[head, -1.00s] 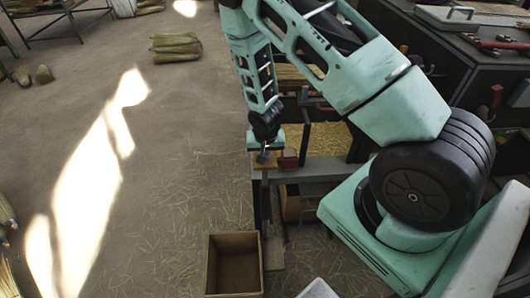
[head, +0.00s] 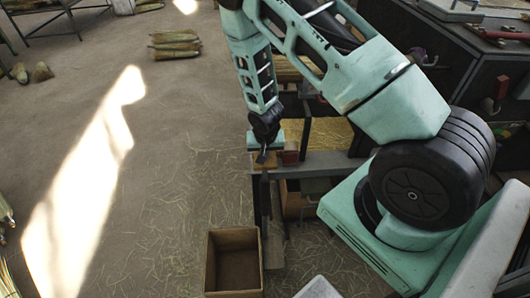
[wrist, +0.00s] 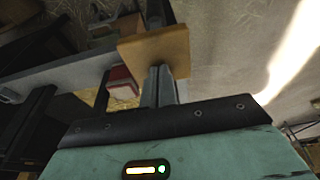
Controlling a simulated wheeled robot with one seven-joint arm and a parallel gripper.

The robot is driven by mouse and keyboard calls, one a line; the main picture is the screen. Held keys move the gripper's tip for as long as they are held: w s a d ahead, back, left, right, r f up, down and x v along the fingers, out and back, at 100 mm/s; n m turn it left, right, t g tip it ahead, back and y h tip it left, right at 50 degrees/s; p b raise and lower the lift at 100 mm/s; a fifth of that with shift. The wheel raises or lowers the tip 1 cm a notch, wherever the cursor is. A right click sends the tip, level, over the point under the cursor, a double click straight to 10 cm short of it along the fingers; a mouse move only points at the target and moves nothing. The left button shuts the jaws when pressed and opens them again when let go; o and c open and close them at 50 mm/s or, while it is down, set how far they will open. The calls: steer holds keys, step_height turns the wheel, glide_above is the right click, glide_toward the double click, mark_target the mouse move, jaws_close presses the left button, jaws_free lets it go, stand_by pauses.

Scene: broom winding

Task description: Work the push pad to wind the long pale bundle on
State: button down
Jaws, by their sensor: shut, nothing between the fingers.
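The push pad, a flat tan wooden block (head: 265,160), sits on the frame beside my wrist in the head view. In the wrist view the pad (wrist: 158,47) lies across the tips of my fingers. My gripper (wrist: 160,72) is shut with nothing between its fingers. Its tips are right at the pad's face and appear to meet it; exact contact is hard to tell. In the head view my gripper (head: 263,150) is small and partly hidden by its own body. Pale straw-coloured material (head: 330,138) shows behind the frame, partly hidden by my arm; I cannot tell whether it is the long bundle.
A grey beam (head: 325,165) runs right from there. An open wooden box (head: 208,265) stands on the floor below. Tied bundles (head: 175,45) lie farther back. The floor at left is mostly clear.

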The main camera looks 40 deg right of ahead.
steer(key=shift+f+b, duration=1.65)
steer(key=shift+f, duration=0.6)
steer(key=shift+r, duration=0.1)
step_height(320, 180, up, 10)
steer(key=p, duration=0.6)
steer(key=shift+f+p, duration=0.2)
steer(key=shift+p, duration=0.2)
steer(key=shift+f, duration=0.1)
